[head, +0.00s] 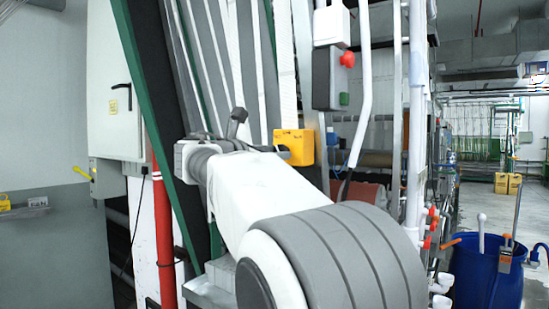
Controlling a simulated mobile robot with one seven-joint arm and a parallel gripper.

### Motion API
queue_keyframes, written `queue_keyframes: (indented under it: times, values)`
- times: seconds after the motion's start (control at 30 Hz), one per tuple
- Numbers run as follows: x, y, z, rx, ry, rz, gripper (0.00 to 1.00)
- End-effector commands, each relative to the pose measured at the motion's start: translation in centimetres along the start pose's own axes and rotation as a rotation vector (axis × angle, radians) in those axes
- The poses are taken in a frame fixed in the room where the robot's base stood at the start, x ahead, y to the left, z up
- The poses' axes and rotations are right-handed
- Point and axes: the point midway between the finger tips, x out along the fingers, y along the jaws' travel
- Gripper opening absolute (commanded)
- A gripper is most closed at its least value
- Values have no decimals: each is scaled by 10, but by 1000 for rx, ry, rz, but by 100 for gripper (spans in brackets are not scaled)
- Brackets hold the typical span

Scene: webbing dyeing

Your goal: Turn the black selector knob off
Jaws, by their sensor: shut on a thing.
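A yellow control box (298,143) is mounted at the centre of the head view, below the grey button box. My arm reaches up and left from the lower right, then bends back towards this yellow box. My gripper (283,152) is at the left part of the yellow box, small and mostly hidden behind my own arm. It is shut on what seems to be the black selector knob. The knob itself is covered, so I cannot tell which way it points.
A grey button box (329,80) with a red button (347,59) and a green button (344,99) hangs above. White pipes (416,120) stand right of it. A green-edged frame (150,110) and a red pipe (166,240) are left. A blue barrel (490,275) stands at lower right.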

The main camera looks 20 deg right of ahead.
Motion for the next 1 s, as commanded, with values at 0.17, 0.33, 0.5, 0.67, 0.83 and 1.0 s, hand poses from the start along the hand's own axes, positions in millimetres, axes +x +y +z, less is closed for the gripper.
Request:
queue_keyframes:
  times: [0.17,0.33,0.5,0.67,0.83,1.0]
  values:
    - [0,0,-2,153,-1,0,0]
    - [0,0,-2,283,-1,0,0]
    - [0,0,-1,384,-1,0,0]
    - [0,0,-1,448,0,0,0]
    - [0,1,0,483,0,0,0]
    - [0,1,0,492,0,0,0]
